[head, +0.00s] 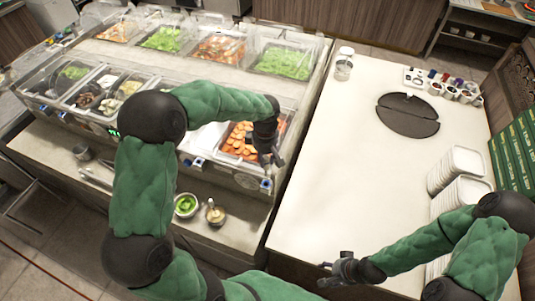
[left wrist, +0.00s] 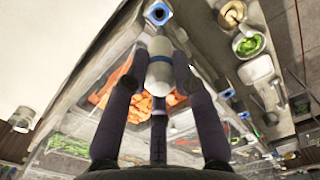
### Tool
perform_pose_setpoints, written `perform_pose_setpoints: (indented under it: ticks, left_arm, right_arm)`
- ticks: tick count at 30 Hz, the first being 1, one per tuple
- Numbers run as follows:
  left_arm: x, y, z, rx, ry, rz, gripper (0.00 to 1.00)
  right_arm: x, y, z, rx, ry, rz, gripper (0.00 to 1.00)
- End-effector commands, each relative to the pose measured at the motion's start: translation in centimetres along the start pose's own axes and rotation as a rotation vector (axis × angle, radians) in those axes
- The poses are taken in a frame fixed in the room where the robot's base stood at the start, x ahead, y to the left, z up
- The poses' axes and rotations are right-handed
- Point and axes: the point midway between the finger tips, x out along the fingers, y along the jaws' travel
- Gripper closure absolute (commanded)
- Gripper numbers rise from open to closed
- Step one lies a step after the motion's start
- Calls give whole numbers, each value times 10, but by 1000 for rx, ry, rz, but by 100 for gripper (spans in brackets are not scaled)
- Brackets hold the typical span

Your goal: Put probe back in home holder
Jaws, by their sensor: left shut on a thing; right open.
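My left gripper (head: 270,158) is above the front right corner of the sauce-and-topping counter, beside a pan of orange slices. In the left wrist view its dark fingers (left wrist: 155,85) are shut around the probe (left wrist: 160,62), a pale grey and white cylinder. The probe points toward a blue-rimmed holder (left wrist: 158,12) on the counter front; I cannot tell whether they touch. A blue holder (head: 265,184) also shows just below the gripper in the head view. The probe is mostly hidden by the gripper there. My right gripper (head: 342,266) is open and empty over the white table's front edge.
More blue holders (head: 197,162) line the counter front to the left. A green-filled bowl (head: 186,205) and a small beige-filled bowl (head: 214,214) stand on the ledge below. The white table (head: 340,170) is largely clear, with stacked white containers (head: 455,168) at its right.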

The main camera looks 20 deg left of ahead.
Motion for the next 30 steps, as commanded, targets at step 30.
perform_pose_setpoints:
  ticks: [30]
  left_arm:
    - [52, 0, 0, 0, 0, 0, 100]
  right_arm:
    - [25, 9, -2, 0, 2, 0, 41]
